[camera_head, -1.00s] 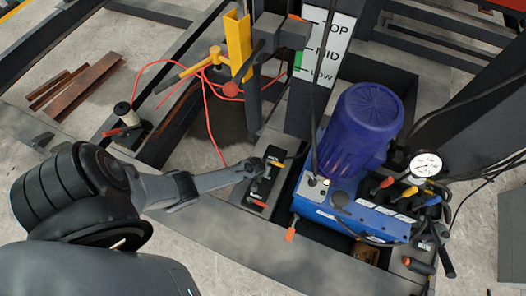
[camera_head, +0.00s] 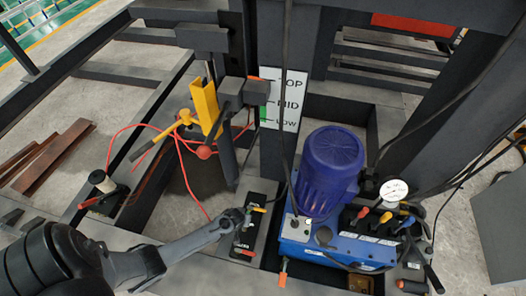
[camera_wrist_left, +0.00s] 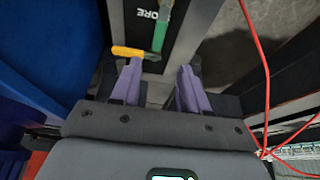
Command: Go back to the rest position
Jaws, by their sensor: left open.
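My left arm comes in from the lower left of the head view. Its gripper (camera_head: 236,217) is at the left edge of a black control box (camera_head: 250,228) with a yellow lever and a red lever. In the left wrist view my left gripper (camera_wrist_left: 158,88) shows two purple fingers spread apart with nothing held between them. A yellow handle (camera_wrist_left: 134,52) and a green handle (camera_wrist_left: 160,34) lie just ahead of the fingertips, the yellow one near the left finger. Whether a finger touches it is unclear. My right gripper is not in view.
A blue pump unit with a motor (camera_head: 332,165) and a gauge (camera_head: 393,190) stands right of the box. A yellow bracket (camera_head: 205,108), red cable (camera_head: 180,165) and TOP/MID/LOW sign (camera_head: 283,98) are behind. Dark steel beams surround everything.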

